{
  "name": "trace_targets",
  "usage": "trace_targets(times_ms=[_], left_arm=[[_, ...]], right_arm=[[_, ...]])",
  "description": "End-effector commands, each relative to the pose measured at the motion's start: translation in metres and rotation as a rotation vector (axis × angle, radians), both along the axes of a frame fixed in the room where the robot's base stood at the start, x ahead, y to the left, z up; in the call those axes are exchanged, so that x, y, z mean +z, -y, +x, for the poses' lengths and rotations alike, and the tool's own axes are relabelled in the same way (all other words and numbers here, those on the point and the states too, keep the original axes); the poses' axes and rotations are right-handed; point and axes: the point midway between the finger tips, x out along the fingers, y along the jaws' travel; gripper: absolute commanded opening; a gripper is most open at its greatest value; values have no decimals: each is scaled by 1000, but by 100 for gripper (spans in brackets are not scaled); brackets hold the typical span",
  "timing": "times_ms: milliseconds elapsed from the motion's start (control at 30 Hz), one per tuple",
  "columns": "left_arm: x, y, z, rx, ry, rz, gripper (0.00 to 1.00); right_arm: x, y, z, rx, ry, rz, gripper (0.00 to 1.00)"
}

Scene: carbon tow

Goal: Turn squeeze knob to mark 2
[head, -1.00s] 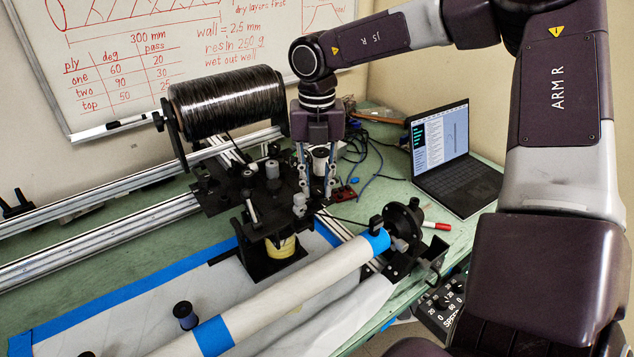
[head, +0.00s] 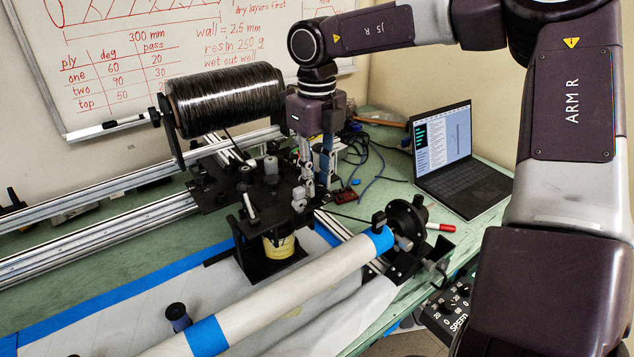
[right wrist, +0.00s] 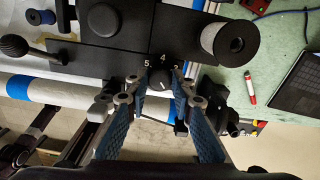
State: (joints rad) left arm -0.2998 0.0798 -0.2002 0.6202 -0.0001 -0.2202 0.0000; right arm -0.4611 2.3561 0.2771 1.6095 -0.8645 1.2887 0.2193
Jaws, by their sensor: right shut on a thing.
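The squeeze knob (right wrist: 160,80) is a small dark round knob with a short white pointer line, seen in the right wrist view. Marks 5 and 4 show on the black plate above it; another numeral at the right is partly hidden by a finger. The pointer line is on the knob's lower right side, away from the 4. My right gripper (right wrist: 159,88) is shut on the knob, one finger on each side. In the head view my right gripper (head: 307,188) points down at the black carriage (head: 270,195), and its fingers hide the knob. My left gripper is not in view.
A black fibre spool (head: 225,100) stands behind the carriage. The white mandrel tube (head: 290,290) with blue tape runs in front of it. A laptop (head: 460,160), a red marker (head: 440,227) and cables lie to the right. Metal rails (head: 100,230) run left.

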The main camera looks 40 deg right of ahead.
Motion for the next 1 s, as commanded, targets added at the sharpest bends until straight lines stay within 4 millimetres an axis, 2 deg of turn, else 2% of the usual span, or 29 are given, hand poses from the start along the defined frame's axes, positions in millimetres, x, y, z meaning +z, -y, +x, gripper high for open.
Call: trace_targets(times_ms=[433,1000], left_arm=[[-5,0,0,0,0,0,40],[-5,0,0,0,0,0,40]], right_arm=[[1,0,1,275,5,-2,0],[2,0,2,336,6,-2,0]])
